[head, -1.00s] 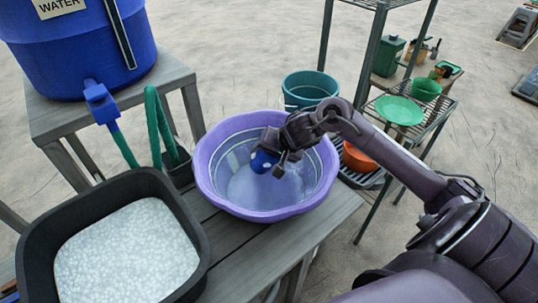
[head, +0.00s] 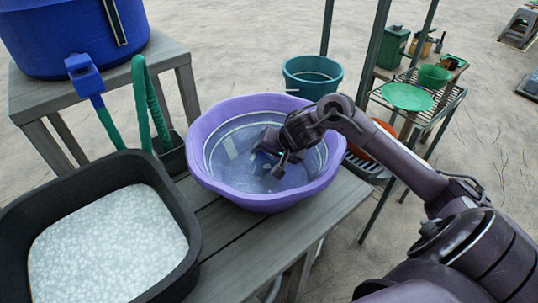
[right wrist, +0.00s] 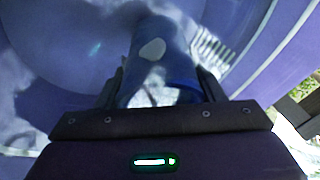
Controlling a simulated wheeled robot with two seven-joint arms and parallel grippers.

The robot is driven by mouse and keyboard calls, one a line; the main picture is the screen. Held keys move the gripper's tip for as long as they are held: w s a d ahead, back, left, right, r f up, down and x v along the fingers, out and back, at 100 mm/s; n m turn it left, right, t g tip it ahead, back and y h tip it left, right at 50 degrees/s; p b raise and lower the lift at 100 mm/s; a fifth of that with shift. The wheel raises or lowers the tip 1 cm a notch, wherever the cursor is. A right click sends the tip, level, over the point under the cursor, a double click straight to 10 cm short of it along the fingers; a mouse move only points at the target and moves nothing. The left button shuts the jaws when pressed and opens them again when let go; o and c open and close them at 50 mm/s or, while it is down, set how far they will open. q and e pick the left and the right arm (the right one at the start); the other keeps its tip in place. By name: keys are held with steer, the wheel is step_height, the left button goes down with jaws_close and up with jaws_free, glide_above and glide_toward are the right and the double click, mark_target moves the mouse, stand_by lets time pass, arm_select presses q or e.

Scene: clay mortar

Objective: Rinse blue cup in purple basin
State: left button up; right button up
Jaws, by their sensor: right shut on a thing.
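The purple basin (head: 262,202) stands on the grey wooden bench, with clear water in it. My right gripper (head: 271,160) reaches down into the basin from the right. It is shut on the blue cup, which shows clearly between the fingers in the right wrist view (right wrist: 158,72) with a pale spot on its side. In the head view the cup is mostly hidden by the gripper and looks dim, low in the basin, seemingly at or under the water. My left gripper is not in view.
A black tub (head: 185,262) with a pale speckled bottom stands left of the basin. A blue water barrel (head: 60,40) with a tap and green hose (head: 140,95) is behind it. A teal bucket (head: 312,80) and a metal shelf (head: 440,105) stand beyond the basin.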

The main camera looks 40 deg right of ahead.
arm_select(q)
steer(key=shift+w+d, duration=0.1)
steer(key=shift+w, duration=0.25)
arm_select(e)
steer(key=shift+f, duration=0.15)
steer(key=shift+f, duration=0.2)
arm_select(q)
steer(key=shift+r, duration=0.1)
arm_select(e)
steer(key=shift+f, duration=0.4)
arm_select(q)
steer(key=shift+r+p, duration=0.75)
arm_select(e)
steer(key=shift+r, duration=0.2)
